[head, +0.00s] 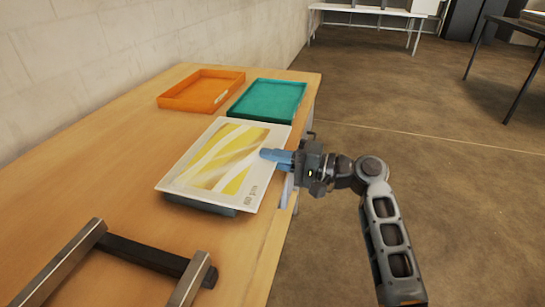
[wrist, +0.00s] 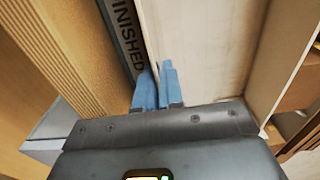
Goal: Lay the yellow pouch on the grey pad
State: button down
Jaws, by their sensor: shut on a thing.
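The yellow pouch (head: 217,160) is a flat white-bordered sheet with a yellow and white printed pattern. My gripper (head: 268,154) has its blue fingers shut on the pouch's right edge in the head view. The grey pad (head: 213,208) is mostly hidden beneath the pouch; its dark front edge shows. The pouch lies over the pad, but I cannot tell whether they touch. In the wrist view, the blue fingers (wrist: 158,82) stand close together beside a pale panel, with a dark strip reading "INISHED" (wrist: 127,40) to their left.
An orange tray (head: 187,106) and a teal tray (head: 267,99) stand farther back on the wooden table (head: 110,140). A metal frame with a dark bar (head: 147,254) is at the near left. The wall borders the table's left; open floor lies right.

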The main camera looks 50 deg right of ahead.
jog(key=shift+f, duration=0.2)
jog(key=c, duration=1.3)
grip_release()
jog(key=shift+r, duration=0.1)
jog(key=shift+o, duration=0.2)
